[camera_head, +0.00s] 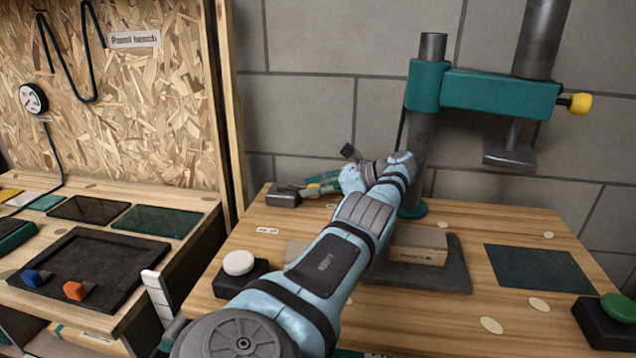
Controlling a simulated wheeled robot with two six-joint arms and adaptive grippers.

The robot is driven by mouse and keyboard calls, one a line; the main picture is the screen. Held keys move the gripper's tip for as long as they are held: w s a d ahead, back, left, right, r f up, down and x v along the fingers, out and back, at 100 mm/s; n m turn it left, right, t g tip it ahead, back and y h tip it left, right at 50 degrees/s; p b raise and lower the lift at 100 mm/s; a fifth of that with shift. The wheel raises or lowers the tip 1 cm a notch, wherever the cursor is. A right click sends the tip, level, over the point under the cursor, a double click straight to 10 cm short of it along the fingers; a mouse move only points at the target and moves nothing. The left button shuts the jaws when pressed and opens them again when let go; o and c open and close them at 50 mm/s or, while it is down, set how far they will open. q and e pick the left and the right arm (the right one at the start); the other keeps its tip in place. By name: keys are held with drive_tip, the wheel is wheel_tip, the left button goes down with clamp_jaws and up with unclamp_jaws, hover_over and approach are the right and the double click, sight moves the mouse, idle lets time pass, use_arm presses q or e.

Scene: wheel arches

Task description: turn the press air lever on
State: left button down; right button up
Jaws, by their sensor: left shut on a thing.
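The press air valve is a small dark grey block (283,196) at the back left of the press table. A short lever with a yellow part (314,187) reaches right from it. My left arm stretches from the bottom of the view to the back of the table, and my left gripper (322,185) is at the lever, shut on it. The fingers and wrist hide part of the lever, so its exact angle is hard to tell. My right gripper is not in view.
The green press (500,92) with a yellow knob (580,103) stands behind right, its column close to my wrist. A box (418,246) lies on the dark base plate. A white button (238,263) and green button (618,307) flank the table. A panel bench (190,200) stands left.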

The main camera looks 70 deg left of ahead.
use_arm(q)
drive_tip(key=c, duration=1.3)
unclamp_jaws()
wheel_tip(320, 180, up, 10)
